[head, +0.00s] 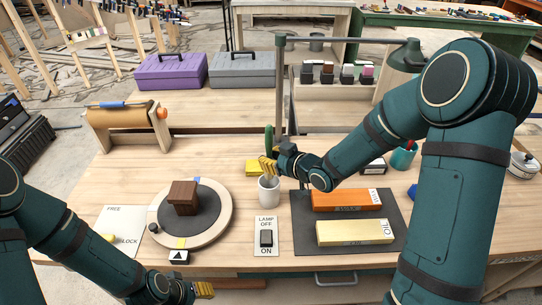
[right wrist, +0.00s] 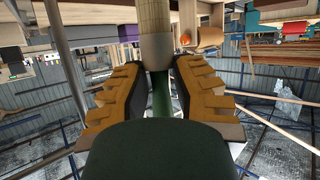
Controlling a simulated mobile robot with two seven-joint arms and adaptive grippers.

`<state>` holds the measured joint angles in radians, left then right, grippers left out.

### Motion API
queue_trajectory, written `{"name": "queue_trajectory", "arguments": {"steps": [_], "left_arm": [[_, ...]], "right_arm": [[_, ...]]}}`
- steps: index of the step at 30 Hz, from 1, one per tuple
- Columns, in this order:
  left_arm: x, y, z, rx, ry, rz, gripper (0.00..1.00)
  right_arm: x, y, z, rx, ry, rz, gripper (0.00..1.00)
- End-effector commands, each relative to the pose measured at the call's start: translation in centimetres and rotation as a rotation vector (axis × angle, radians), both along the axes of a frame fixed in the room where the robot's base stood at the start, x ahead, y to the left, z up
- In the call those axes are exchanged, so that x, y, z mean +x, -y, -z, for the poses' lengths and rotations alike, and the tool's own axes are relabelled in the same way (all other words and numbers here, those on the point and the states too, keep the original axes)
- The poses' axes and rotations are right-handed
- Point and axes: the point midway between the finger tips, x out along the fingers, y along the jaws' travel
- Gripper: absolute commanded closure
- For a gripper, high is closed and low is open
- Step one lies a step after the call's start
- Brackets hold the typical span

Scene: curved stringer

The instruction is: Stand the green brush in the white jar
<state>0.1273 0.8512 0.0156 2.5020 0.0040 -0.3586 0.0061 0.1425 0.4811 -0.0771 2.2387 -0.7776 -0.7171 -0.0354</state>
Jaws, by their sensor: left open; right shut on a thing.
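The green brush (head: 269,138) is upright, its green handle rising above my right gripper (head: 268,168). In the right wrist view the gripper (right wrist: 160,90) is shut with the handle (right wrist: 161,96) between its yellow finger pads, and a pale ferrule and tan end (right wrist: 154,16) lie beyond them. The white jar (head: 269,195) stands on the bench directly below these fingers in the head view. Fingers cover part of its mouth, so how deep the brush's lower end sits is unclear. My left gripper (head: 198,290) is open and empty at the bench's front edge.
A round turntable (head: 221,228) with a brown block (head: 183,196) is left of the jar. A lamp switch plate (head: 267,238) is in front. A dark mat (head: 301,222) with orange and cream boxes lies right.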

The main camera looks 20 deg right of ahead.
Motion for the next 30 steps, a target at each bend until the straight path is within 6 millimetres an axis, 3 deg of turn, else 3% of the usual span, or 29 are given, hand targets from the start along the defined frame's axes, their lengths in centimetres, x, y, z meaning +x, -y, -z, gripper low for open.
{"name": "queue_trajectory", "arguments": {"steps": [11,30], "left_arm": [[-0.8,0.1,2.9,-0.004,-0.018,0.014,0.50],[0.1,0.0,7.1,0.000,0.003,0.010,0.50]], "right_arm": [[0.0,0.0,3.0,0.000,0.001,0.000,1.00],[0.0,0.0,7.4,0.001,0.000,0.000,1.00]]}}
